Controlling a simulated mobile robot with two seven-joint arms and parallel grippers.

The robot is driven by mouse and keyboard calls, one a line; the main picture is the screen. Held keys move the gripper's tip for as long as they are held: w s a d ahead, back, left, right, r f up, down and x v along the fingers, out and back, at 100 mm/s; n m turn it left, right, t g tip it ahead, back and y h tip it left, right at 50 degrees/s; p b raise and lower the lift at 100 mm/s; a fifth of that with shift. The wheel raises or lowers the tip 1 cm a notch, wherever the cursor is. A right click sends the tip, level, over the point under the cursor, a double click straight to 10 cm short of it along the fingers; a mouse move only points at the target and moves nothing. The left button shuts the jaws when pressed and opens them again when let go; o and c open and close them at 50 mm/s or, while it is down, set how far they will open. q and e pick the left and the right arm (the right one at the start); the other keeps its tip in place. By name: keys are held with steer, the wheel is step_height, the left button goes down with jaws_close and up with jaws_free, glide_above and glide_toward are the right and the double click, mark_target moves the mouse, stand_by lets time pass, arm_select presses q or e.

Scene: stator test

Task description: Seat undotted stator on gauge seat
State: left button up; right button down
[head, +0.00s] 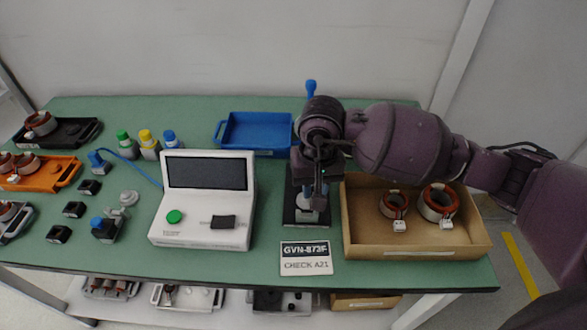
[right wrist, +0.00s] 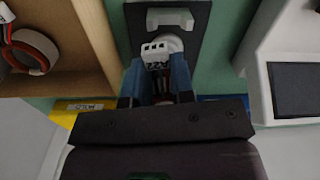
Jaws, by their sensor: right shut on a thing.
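My right gripper (head: 316,188) points down over the black gauge stand (head: 292,216). In the right wrist view its two blue fingers (right wrist: 158,82) are shut on a stator, of which a white connector (right wrist: 155,52) and some dark reddish winding show. The pale round gauge seat (right wrist: 174,43) is right behind the connector; I cannot tell whether the stator touches it. The stator's body is mostly hidden by the fingers, so no dot can be made out. Two other copper-wound stators (head: 394,206) (head: 438,203) lie in the cardboard box. My left gripper is not in view.
The cardboard box (head: 418,250) stands close right of the gauge, the white tester (head: 202,236) with a green button left of it. A blue tray (head: 256,147) lies behind. A label card (head: 306,258) lies in front. Stator trays and small parts fill the left side.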

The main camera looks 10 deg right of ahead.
steer(key=shift+w+a+f, duration=0.1)
steer(key=shift+w+a, duration=0.15)
steer(key=shift+w, duration=0.25)
steer(key=shift+s+f, duration=0.1)
steer(key=shift+f, duration=0.45)
steer(key=shift+f+b, duration=0.4)
steer(key=shift+f, duration=0.05)
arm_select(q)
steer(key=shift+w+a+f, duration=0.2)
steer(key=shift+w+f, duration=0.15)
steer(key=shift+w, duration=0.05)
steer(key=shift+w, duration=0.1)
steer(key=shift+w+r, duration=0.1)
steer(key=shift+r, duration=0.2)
arm_select(e)
steer(key=shift+s, duration=0.75)
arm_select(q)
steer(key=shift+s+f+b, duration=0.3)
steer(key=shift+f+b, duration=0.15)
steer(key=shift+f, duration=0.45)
arm_select(e)
steer(key=shift+f, duration=0.9)
